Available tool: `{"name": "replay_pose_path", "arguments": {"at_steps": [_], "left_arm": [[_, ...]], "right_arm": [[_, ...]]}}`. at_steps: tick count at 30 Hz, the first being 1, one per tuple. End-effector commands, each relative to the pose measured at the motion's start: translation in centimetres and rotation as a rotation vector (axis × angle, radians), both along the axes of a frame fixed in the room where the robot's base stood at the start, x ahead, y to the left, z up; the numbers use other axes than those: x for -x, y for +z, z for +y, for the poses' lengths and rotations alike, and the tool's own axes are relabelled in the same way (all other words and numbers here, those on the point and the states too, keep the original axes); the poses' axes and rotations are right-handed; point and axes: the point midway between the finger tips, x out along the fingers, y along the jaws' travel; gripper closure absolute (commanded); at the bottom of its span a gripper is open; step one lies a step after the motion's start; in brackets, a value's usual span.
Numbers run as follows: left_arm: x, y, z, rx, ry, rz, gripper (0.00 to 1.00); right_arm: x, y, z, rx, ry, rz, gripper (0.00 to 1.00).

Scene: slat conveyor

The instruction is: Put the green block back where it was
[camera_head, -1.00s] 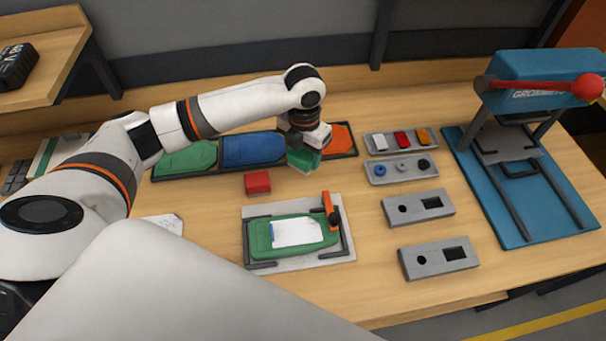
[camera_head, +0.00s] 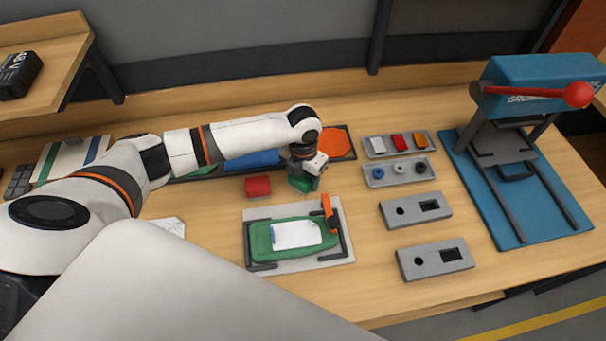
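My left gripper (camera_head: 305,174) points down over the table and is shut on the green block (camera_head: 303,185). The block is partly hidden by the gripper. It is right at or just above the wood, and I cannot tell whether it touches. It is just right of the red block (camera_head: 258,186), with a small gap between them. The green board with a white label (camera_head: 296,236) sits in its fixture in front of the block. My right gripper is not in view.
Behind my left arm, a dark tray holds green, blue (camera_head: 255,159) and orange (camera_head: 336,143) pieces. To the right are a tray with white, red and orange blocks (camera_head: 401,143), a tray of round parts (camera_head: 400,171), two grey hole plates (camera_head: 415,209) and a blue press (camera_head: 525,190).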

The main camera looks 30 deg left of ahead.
Motion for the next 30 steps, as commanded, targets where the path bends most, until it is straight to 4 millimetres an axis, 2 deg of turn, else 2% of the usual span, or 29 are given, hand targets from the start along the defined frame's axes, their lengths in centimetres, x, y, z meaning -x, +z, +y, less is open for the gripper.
{"name": "replay_pose_path", "arguments": {"at_steps": [1, 3, 14, 17, 24, 30], "left_arm": [[0.0, 0.0, 0.0, 0.0, 0.0, 0.001, 0.31], [0.0, 0.0, 0.0, 0.0, 0.0, 0.001, 0.22], [0.0, 0.6, 0.0, 0.0, 0.0, -0.001, 0.22], [-0.1, 1.9, 0.0, 0.0, 0.001, -0.003, 0.22], [-0.1, 7.1, 0.0, 0.001, -0.002, -0.005, 0.22], [-0.1, 10.6, 0.0, 0.001, 0.0, -0.003, 0.22]], "right_arm": [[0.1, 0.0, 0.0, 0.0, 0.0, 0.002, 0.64], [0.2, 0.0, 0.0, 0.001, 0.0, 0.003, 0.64], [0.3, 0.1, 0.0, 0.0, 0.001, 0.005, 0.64], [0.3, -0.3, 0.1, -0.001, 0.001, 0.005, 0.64], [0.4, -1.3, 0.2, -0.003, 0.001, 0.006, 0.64], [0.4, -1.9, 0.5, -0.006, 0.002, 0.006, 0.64]]}}
